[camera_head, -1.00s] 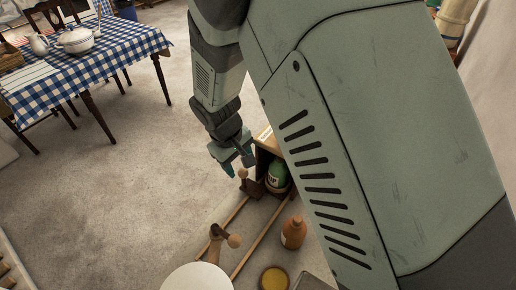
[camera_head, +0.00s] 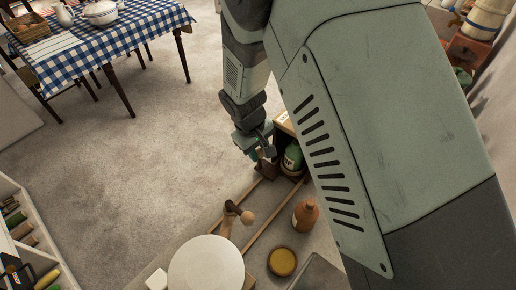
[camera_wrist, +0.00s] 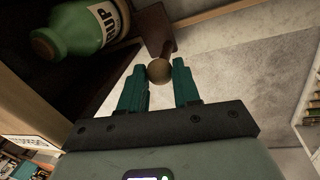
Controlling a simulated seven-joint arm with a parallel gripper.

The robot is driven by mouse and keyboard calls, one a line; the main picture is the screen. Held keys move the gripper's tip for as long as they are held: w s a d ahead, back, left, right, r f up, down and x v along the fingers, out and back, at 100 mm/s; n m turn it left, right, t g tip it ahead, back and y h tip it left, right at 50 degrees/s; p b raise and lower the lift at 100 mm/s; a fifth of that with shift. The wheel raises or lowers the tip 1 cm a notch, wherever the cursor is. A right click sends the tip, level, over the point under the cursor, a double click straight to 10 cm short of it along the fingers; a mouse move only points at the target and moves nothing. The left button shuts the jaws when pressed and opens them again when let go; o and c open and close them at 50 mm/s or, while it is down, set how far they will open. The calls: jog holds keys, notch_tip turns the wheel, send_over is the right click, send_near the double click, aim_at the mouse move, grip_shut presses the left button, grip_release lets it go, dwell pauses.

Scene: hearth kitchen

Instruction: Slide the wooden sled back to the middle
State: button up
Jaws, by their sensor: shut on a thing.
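The wooden sled appears to be a dark brown block (camera_head: 266,171) with a round wooden knob, at the far end of two light wooden rails (camera_head: 270,228). In the wrist view the knob (camera_wrist: 159,71) sits between the teal fingers of my gripper (camera_wrist: 160,88), with the brown block (camera_wrist: 154,28) behind it. My gripper (camera_head: 266,153) is shut on the knob. In the head view the fingers partly cover the knob and block. A green bottle (camera_head: 292,157) stands just right of the block, in a dark wooden box; it also shows in the wrist view (camera_wrist: 75,32).
A second wooden knob (camera_head: 248,218) on a brown piece stands near the rails' near end. An orange-brown bottle (camera_head: 305,215), a yellow-topped round jar (camera_head: 281,262) and a white round surface (camera_head: 206,265) are close by. The floor (camera_head: 130,180) to the left is clear.

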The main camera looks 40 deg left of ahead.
jog(key=shift+s, duration=0.1)
grip_shut()
jog(key=s, duration=1.2)
jog(key=shift+s, duration=0.4)
jog(key=o, duration=1)
grip_release()
jog(key=shift+o, duration=0.2)
